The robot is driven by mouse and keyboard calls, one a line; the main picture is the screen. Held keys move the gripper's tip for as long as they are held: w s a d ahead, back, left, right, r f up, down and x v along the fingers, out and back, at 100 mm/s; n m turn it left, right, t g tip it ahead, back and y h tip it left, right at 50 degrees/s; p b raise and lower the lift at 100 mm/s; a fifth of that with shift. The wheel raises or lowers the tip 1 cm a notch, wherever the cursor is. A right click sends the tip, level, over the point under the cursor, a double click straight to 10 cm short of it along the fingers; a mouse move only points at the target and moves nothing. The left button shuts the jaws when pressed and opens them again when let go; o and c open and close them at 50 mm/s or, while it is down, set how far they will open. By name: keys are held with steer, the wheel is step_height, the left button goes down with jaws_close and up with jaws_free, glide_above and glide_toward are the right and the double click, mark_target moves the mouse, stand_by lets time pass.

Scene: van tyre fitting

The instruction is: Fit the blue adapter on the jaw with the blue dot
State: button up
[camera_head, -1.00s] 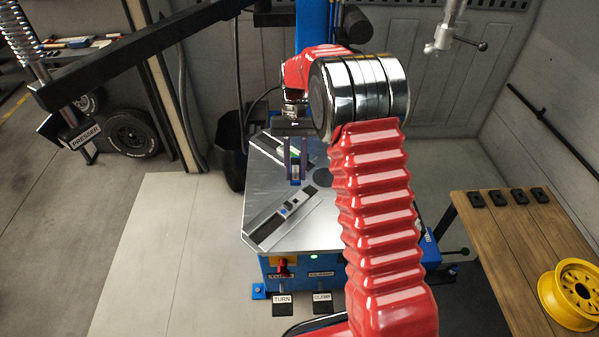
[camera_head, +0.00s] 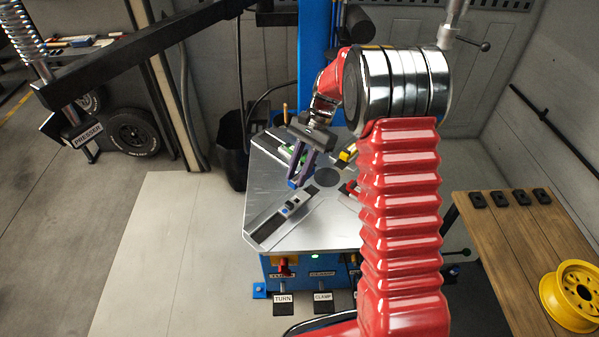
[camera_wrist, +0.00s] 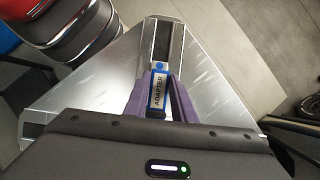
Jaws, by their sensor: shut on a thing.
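My gripper (camera_head: 299,168) has purple fingers and is shut on the blue adapter (camera_head: 292,184), above the steel clamping table (camera_head: 262,185). In the wrist view my gripper (camera_wrist: 158,88) holds the adapter (camera_wrist: 157,97) between its fingers, its white ADAPTER label facing the camera. The jaw with the blue dot (camera_head: 286,211) sits on the front-left rail, just below the adapter in the head view. In the wrist view a blue dot (camera_wrist: 160,66) shows just beyond the label, in line with a rail. Whether the adapter touches the jaw cannot be told.
A jaw with a green mark (camera_head: 287,152) is behind my gripper. A yellow-marked jaw (camera_head: 347,154) and a red-marked jaw (camera_head: 350,189) lie right, partly behind my arm. The wooden bench (camera_head: 510,235) holds several black pieces and a yellow rim (camera_head: 575,292).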

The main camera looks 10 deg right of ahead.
steer(key=shift+f, duration=2.75)
steer(key=shift+f, duration=1.3)
stand_by(1.1)
steer(key=o, duration=1.1)
steer(key=shift+o, duration=0.2)
steer(key=v, duration=1.3)
steer(key=shift+w+r, duration=0.15)
steer(key=shift+r, duration=0.15)
steer(key=shift+d, duration=0.1)
